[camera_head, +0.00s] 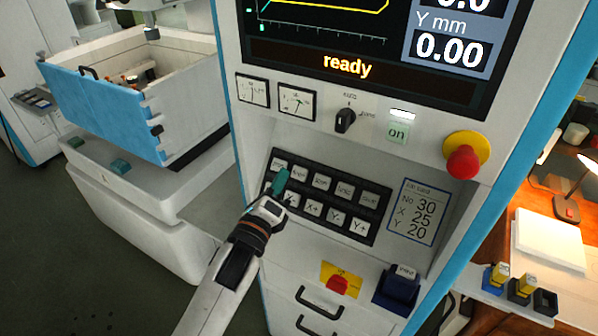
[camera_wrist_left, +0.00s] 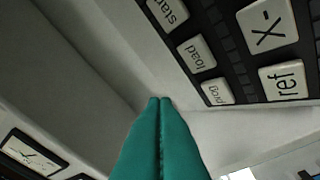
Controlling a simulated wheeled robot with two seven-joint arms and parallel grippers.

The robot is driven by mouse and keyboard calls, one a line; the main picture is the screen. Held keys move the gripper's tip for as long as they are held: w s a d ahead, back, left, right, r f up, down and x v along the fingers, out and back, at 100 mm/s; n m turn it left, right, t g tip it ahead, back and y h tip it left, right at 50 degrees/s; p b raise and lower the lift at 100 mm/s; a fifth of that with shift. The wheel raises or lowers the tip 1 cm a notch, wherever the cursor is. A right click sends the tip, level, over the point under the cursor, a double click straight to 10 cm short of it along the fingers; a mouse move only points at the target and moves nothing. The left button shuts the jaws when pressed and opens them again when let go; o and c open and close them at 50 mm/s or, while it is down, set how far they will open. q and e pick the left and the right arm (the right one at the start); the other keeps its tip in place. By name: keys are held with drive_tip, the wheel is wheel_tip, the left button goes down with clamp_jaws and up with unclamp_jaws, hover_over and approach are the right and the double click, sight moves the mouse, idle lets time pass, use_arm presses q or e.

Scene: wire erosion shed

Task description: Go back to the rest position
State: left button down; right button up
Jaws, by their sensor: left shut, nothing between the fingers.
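My left gripper (camera_head: 279,182) reaches in from the lower left in the head view. Its green fingertips are in front of the left end of the black keypad (camera_head: 338,222) on the white machine console. In the left wrist view the two green fingers (camera_wrist_left: 160,102) are shut against each other with nothing between them. The keypad (camera_wrist_left: 238,45) is at the upper right there, with keys marked "load", "X-" and "ref". Whether the fingertips touch the panel I cannot tell. My right gripper is in neither view.
The console carries a screen (camera_head: 348,68) reading "ready", a rotary switch (camera_head: 345,120), a lit "on" button (camera_head: 398,133) and a red mushroom button (camera_head: 463,161). A blue-fronted tank (camera_head: 105,110) stands at the left. A wooden bench (camera_head: 497,262) is at the right. Grey floor lies lower left.

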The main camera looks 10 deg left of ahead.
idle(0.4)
use_arm(q)
drive_tip(key=s+a+f+n+g+y, duration=0.45)
drive_tip(key=s+f+n+g, duration=0.35)
drive_tip(key=f+n, duration=0.5)
drive_tip(key=s+a+f+n+g, duration=0.1)
drive_tip(key=s+f+n+g, duration=0.2)
drive_tip(key=s, duration=0.4)
drive_tip(key=s+a+f+n+g, duration=0.1)
drive_tip(key=s+f+n+g, duration=0.1)
drive_tip(key=s+n, duration=0.4)
drive_tip(key=s+a+f+n+g, duration=0.2)
drive_tip(key=s+n+g, duration=0.1)
drive_tip(key=s, duration=0.5)
wheel_tip(320, 180, down, 31)
drive_tip(key=s+g+b, duration=0.1)
drive_tip(key=b, duration=0.4)
drive_tip(key=s+a+f+g+b, duration=0.1)
drive_tip(key=s+f+b, duration=0.3)
drive_tip(key=s+f, duration=1.3)
wheel_tip(320, 180, down, 4)
drive_tip(key=shift+a+r, duration=0.2)
drive_tip(key=shift+a, duration=0.5)
